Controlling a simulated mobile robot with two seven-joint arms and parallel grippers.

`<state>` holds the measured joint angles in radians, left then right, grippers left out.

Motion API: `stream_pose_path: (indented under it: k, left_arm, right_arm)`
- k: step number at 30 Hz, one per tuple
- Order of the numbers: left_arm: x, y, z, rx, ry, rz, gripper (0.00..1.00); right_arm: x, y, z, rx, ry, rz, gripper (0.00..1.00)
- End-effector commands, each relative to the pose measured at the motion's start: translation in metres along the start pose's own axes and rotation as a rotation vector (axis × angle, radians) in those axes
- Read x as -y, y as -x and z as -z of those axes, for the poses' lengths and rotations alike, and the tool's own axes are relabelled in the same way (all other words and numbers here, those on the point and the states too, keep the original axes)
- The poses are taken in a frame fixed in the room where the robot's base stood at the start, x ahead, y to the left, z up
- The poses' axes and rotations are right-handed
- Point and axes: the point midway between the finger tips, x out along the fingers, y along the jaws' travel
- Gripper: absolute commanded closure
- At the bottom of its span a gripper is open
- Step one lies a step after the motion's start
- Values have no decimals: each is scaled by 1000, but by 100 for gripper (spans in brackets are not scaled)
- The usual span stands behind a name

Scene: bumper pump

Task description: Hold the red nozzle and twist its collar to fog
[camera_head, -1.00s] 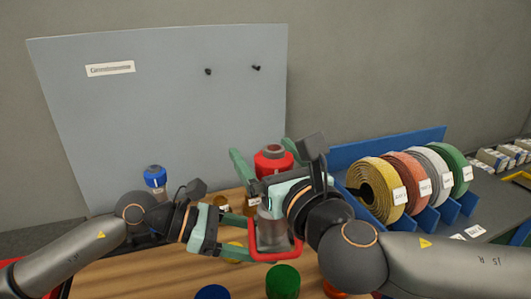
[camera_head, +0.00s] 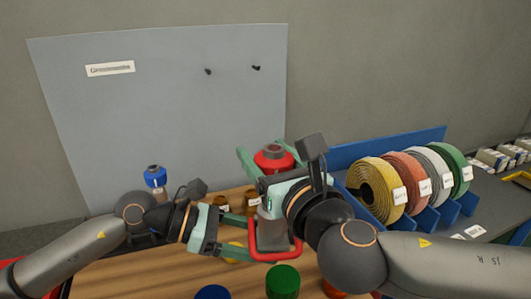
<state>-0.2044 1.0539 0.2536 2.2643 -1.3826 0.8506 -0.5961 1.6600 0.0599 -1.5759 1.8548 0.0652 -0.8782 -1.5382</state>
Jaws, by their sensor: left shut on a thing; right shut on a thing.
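The red nozzle stands upright above the wooden bench, with a red collar (camera_head: 273,158) on top and a red handle loop (camera_head: 276,256) below. My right gripper (camera_head: 268,152) is shut on the collar, one green finger on each side. I cannot read any setting mark on the collar.
A blue-topped nozzle (camera_head: 155,177) stands at the back left. A blue round top (camera_head: 212,292) and a green one (camera_head: 283,281) are at the front. Coiled hoses (camera_head: 375,186) stand in a blue rack at right. A grey panel (camera_head: 170,110) stands behind.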

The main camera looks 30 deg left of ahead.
Motion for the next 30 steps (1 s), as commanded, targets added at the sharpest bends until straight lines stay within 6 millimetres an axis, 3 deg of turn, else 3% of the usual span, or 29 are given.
stream_pose_path:
  k: [14, 30]
  left_arm:
    - [0, 0, -2, 5, -2, -2, 100]
    - [0, 0, -2, 5, -2, 0, 100]
  right_arm:
    - [-2, 0, 0, 0, -1, -95, 87]
    - [-15, 3, -2, 5, -4, -561, 87]
